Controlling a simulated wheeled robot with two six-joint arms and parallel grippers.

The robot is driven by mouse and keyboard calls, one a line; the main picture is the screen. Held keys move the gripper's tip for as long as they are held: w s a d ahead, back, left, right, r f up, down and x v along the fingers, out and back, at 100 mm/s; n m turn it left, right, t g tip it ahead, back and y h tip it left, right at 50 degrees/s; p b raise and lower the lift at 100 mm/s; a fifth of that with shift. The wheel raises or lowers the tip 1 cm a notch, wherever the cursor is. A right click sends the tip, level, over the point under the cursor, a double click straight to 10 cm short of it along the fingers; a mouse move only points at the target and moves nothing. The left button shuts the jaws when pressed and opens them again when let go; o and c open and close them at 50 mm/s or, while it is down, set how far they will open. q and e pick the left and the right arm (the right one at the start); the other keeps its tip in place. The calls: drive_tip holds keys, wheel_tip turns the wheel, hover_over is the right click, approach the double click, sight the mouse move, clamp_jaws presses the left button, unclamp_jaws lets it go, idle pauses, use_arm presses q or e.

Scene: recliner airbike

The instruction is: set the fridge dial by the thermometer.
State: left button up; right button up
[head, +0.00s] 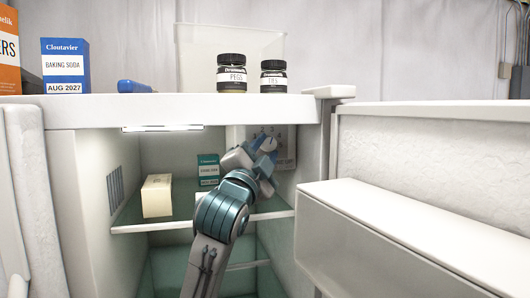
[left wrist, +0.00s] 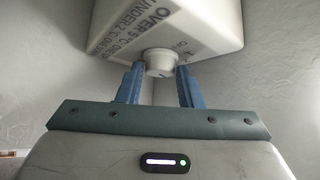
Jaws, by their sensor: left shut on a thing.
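The fridge dial (left wrist: 160,63) is a small white round knob under a white control housing (left wrist: 168,22) in the left wrist view. The housing carries printed lines starting "UNDER 2°C" and "OVER 5°C". In the head view the dial (head: 268,144) shows on the back right inside wall of the open fridge. My left gripper (head: 264,150) reaches into the fridge at it; its two blue fingers (left wrist: 159,84) stand on either side of the knob, shut on it. The dial's exact setting is too small to read. I cannot make out a thermometer. My right gripper is not in view.
A cream box (head: 157,196) and a teal box (head: 208,170) stand on the fridge shelf (head: 150,227). The open door with its bin (head: 400,245) is at the right. Jars (head: 231,73), a baking soda box (head: 65,66) and a clear bin (head: 300,45) stand on top.

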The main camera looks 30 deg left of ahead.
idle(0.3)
use_arm(q)
drive_tip(key=o, duration=1)
drive_tip(key=shift+s+d+f+b, duration=0.1)
drive_tip(key=shift+s+f+b, duration=0.15)
drive_tip(key=shift+s+b, duration=0.05)
drive_tip(key=b+v, duration=0.5)
drive_tip(key=v, duration=0.5)
drive_tip(key=shift+s, duration=0.1)
